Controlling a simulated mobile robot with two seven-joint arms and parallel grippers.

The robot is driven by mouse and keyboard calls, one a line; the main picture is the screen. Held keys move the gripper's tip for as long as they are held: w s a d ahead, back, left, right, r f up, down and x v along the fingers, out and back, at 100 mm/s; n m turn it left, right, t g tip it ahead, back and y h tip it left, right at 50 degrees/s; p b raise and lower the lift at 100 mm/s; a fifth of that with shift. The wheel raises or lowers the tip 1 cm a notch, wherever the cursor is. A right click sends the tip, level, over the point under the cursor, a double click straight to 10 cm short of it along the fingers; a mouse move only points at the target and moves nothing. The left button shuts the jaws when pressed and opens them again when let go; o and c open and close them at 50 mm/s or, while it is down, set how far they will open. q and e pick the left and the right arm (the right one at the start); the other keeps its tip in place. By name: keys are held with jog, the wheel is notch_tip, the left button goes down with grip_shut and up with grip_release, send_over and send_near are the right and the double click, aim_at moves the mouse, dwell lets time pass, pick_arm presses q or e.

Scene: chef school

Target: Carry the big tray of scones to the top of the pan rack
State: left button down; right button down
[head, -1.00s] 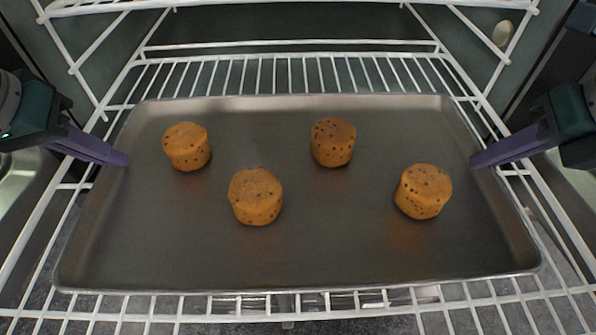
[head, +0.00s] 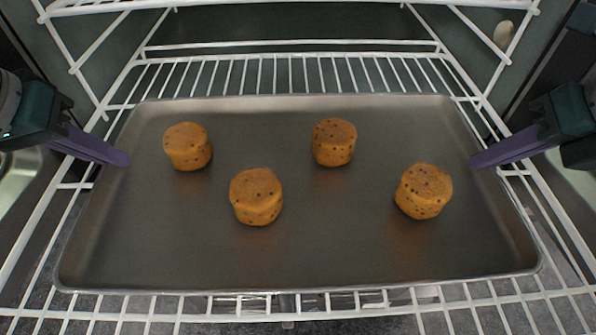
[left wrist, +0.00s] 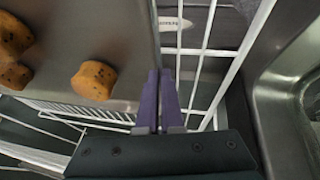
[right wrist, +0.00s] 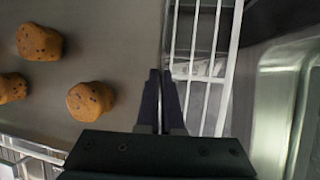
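The big grey metal tray (head: 310,250) lies level on a white wire rack. Several speckled brown scones stand on it, among them a back-left one (head: 188,147) and a right one (head: 423,191). My left gripper (head: 124,159) is at the tray's left rim, and my right gripper (head: 474,161) is at its right rim. In the left wrist view the purple fingers (left wrist: 158,75) are close together with the tray edge between them. In the right wrist view the fingers (right wrist: 161,75) likewise close on the tray edge. The finger undersides are hidden.
The white wire rack (head: 290,72) runs under and behind the tray, with white side rails close outside both grippers. Another white wire shelf (head: 290,5) is above at the back. Metal sinks or basins (left wrist: 290,90) lie outside the rack.

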pick_arm(q)
jog(key=shift+r, duration=0.1)
pick_arm(e)
jog(key=shift+r, duration=0.1)
